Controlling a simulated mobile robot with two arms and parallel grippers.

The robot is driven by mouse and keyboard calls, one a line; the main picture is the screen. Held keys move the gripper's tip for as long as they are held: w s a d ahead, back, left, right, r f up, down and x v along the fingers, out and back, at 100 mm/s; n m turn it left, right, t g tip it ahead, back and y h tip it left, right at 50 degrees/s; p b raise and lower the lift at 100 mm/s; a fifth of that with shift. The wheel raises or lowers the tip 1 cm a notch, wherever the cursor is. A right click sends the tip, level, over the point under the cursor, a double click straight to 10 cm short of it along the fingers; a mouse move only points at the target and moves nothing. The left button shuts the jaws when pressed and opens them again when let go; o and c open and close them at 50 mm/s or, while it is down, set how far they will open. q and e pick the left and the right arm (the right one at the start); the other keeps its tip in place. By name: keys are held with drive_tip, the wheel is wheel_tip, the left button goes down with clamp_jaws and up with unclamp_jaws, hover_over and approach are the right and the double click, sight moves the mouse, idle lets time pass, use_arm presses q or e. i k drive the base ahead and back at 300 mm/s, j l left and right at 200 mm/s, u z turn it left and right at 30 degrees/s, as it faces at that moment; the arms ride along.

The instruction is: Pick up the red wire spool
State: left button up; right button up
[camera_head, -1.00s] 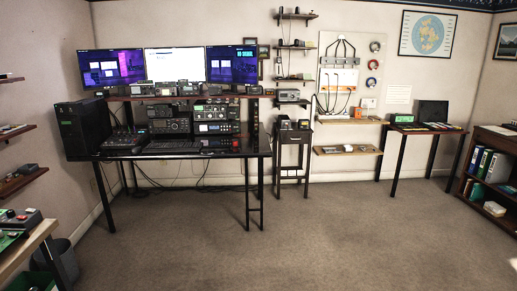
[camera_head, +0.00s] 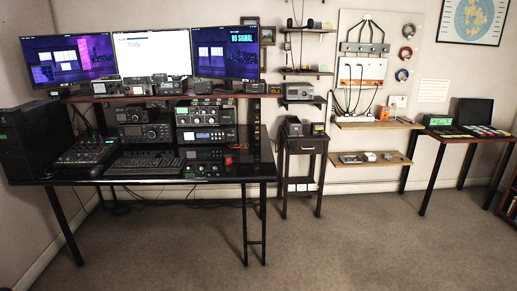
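A red ring-shaped coil (camera_head: 406,53) hangs on the right side of the pale wall panel, between two other coils. It is small in the head view, and I cannot tell for sure that it is the red wire spool. A small red item (camera_head: 228,160) also shows on the right part of the black desk (camera_head: 256,172), beside the radio gear; its shape is too small to make out. Neither of my grippers is in view.
The desk holds monitors, radios (camera_head: 205,115), a keyboard (camera_head: 146,163) and a mixer. A small black side table (camera_head: 305,146) stands right of it, then wooden wall shelves (camera_head: 374,158) and another table (camera_head: 468,138). The carpet (camera_head: 330,240) in front is clear.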

sight(228, 157)
drive_tip(key=i, duration=0.65)
drive_tip(key=i+z, duration=0.15)
drive_tip(key=i, duration=0.45)
drive_tip(key=i+j, duration=0.2)
drive_tip(key=i, duration=0.45)
drive_tip(key=i+j+z, duration=0.15)
drive_tip(key=i, duration=0.45)
